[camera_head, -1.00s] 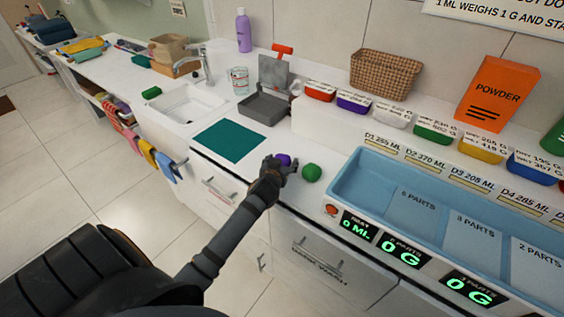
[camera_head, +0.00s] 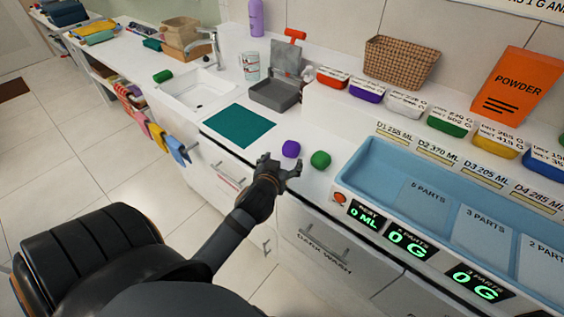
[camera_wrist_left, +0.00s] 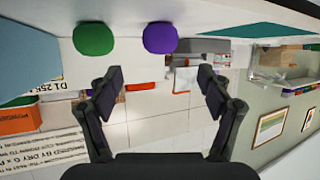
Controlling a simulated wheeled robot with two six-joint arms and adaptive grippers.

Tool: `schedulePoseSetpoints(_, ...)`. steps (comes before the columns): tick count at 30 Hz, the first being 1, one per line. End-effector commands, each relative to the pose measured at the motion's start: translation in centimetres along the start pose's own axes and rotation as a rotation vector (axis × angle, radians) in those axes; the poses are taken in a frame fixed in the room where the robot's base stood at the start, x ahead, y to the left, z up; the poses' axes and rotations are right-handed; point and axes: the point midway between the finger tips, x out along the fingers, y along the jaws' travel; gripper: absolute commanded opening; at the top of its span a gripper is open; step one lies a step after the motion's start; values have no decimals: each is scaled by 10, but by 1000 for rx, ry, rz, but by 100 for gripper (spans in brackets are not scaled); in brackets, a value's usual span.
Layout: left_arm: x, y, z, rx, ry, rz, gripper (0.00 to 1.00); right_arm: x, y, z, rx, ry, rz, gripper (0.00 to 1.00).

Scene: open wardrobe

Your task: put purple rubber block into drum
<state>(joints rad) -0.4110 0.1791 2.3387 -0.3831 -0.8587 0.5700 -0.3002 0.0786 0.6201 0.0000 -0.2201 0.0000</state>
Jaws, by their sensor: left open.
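The purple rubber block (camera_head: 291,149) sits on the white counter near its front edge, left of a green block (camera_head: 320,159). My left gripper (camera_head: 281,166) is open and empty, at the counter's front edge just short of the purple block and apart from it. In the left wrist view the purple block (camera_wrist_left: 160,38) lies beyond the gap between the open fingers (camera_wrist_left: 160,80), with the green block (camera_wrist_left: 94,39) beside it. I cannot pick out a drum in either view. My right gripper is not in view.
A teal mat (camera_head: 239,126) lies left of the blocks, with a grey open box (camera_head: 275,94) behind it. A blue compartment tray (camera_head: 365,170) stands to the right. Below the counter is a front marked "DARK WASH" (camera_head: 325,247). Coloured bins (camera_head: 367,91) line the back.

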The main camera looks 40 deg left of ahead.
Motion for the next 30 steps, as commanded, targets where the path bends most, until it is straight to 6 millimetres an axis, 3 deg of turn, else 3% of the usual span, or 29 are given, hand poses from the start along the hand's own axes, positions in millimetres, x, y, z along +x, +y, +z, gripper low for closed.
schedulePoseSetpoints(5,-5,0,-1,1,0,0,83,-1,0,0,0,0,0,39)
schedulePoseSetpoints(11,1,-4,-23,5,-1,2,83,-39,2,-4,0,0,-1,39)
schedulePoseSetpoints(16,14,-4,-15,3,0,3,83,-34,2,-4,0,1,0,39)
schedulePoseSetpoints(24,55,-4,-15,3,0,3,83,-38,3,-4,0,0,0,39)
schedulePoseSetpoints(30,62,-3,-16,2,0,3,83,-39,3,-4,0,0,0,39)
